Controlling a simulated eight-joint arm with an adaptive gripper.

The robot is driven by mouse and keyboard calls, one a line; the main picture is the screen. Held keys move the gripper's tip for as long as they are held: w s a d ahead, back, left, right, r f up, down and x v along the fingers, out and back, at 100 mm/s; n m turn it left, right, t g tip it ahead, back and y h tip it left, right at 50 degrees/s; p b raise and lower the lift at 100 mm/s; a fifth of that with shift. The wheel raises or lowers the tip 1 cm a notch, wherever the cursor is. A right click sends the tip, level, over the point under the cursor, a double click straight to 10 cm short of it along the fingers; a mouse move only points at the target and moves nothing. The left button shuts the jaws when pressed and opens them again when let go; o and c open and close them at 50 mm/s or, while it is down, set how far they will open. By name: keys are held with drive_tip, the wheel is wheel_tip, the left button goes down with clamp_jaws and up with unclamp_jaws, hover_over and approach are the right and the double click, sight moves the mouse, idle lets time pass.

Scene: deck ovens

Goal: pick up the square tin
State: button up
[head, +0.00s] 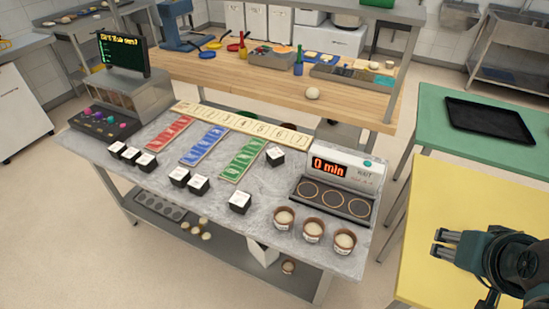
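Several small black square blocks with white tops, possibly square tins, stand on the grey steel table (270,190). I cannot tell which of them, if any, is the square tin. One block (240,202) is near the front middle, one (275,156) is right of the green card, two (189,180) are left of the middle, and several more (131,155) are at the left. My gripper (440,244) is at the lower right, over the yellow table (440,200). Its two fingers point left with a gap between them, and it is empty, well apart from the blocks.
Three round brown pots (312,230) stand at the steel table's front right, before a timer unit (335,183) reading "0 min". A black flat tray (500,122) lies on the green table (440,110). Coloured cards and a numbered strip (240,123) cover the steel table's middle.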

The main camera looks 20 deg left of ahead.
drive_tip(key=o, duration=0.5)
drive_tip(key=shift+c, duration=0.2)
drive_tip(key=shift+a, duration=0.1)
